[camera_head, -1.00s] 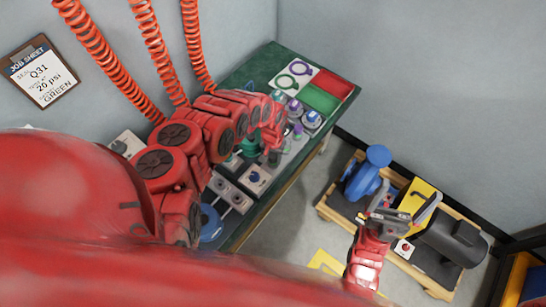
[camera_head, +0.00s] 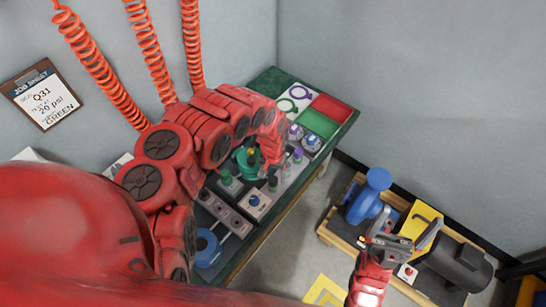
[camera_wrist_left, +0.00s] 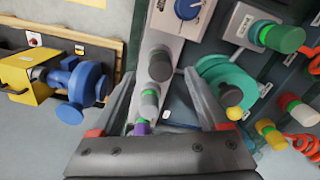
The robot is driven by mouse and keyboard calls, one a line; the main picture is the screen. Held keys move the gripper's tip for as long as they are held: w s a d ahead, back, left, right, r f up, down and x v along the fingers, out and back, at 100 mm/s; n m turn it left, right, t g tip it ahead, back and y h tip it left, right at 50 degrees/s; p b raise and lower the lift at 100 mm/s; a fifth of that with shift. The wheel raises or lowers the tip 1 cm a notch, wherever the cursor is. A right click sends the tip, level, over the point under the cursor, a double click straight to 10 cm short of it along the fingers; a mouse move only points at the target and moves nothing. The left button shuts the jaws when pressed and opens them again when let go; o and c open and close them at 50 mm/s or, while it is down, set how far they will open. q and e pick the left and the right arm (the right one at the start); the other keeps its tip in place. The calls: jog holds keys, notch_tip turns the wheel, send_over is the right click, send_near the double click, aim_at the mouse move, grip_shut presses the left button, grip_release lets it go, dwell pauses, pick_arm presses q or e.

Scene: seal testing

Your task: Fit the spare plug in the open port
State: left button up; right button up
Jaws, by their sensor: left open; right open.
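My left gripper (camera_wrist_left: 160,76) is open over the bench, its fingers on either side of a row of plugs or fittings. In the left wrist view a dark grey one with a green ring (camera_wrist_left: 159,66), a lighter grey one with a green band (camera_wrist_left: 149,102) and a purple one (camera_wrist_left: 141,128) show between the fingers. I cannot tell whether the fingers touch any, which is the spare plug, or where the open port is. In the head view the left fingertips are largely hidden by my arm.
A pallet (camera_head: 333,232) holds a blue pump (camera_head: 370,195).

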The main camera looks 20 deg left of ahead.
pick_arm(q)
notch_tip(320, 180, up, 12)
jog(key=p, duration=0.3)
jog(key=shift+p, duration=0.35)
jog(key=shift+f, duration=0.1)
